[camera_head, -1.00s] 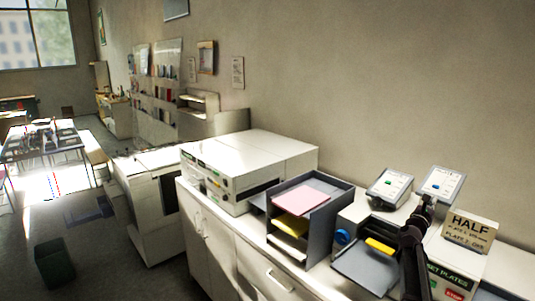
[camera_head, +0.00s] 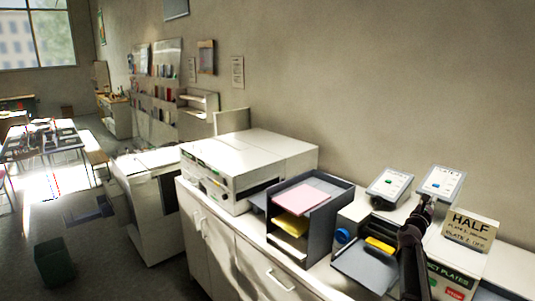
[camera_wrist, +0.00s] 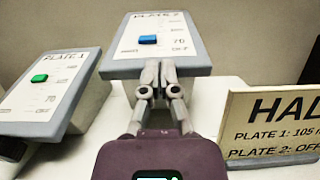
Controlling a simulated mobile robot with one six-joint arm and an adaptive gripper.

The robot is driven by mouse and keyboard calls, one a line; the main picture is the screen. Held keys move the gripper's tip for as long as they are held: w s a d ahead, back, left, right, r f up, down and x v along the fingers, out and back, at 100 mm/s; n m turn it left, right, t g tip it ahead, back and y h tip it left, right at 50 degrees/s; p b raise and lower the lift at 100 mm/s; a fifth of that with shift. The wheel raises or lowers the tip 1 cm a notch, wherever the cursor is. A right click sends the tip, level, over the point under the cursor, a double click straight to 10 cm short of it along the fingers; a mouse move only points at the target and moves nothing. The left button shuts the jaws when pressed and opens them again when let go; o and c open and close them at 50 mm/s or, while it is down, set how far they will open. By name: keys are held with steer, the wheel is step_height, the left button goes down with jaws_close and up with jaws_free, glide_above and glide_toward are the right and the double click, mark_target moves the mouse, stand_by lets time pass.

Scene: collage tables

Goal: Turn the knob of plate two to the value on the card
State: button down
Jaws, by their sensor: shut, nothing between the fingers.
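Plate two's tilted grey panel (camera_wrist: 190,60) is at the upper middle of the wrist view. Its white face is labelled PLATE 2 and bears a blue knob (camera_wrist: 148,40) left of a mark that reads about 70, with OFF printed below that. In the head view the panel (camera_head: 453,178) is at the right. My gripper (camera_wrist: 159,66) is shut and empty, its tips at the panel's lower edge, below the knob; whether they touch is unclear. The card (camera_wrist: 272,120) reads HALF, PLATE 1: 105 and PLATE 2: OFF, partly cut off; it shows in the head view (camera_head: 470,230).
Plate one's panel (camera_wrist: 20,105), with a green knob (camera_wrist: 40,78), stands to the left. A paper tray rack (camera_head: 318,225), a white printer (camera_head: 255,165) and a dark grey tray (camera_head: 365,270) share the white counter. The wall is close behind.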

steer(key=shift+w+a, duration=0.45)
steer(key=shift+w, duration=0.05)
stand_by(1.1)
steer(key=shift+a+r+p, duration=0.2)
steer(key=shift+r+p, duration=0.15)
steer(key=shift+p, duration=0.05)
stand_by(0.4)
steer(key=b+v, duration=0.2)
steer(key=v, duration=0.4)
stand_by(0.4)
steer(key=shift+f+n, duration=0.1)
steer(key=shift+n, duration=0.2)
steer(key=n, duration=0.5)
steer(key=shift+s+a+f, duration=0.15)
steer(key=shift+a+f, duration=0.1)
steer(key=shift+a, duration=0.1)
steer(key=shift+d+r, duration=0.1)
stand_by(0.4)
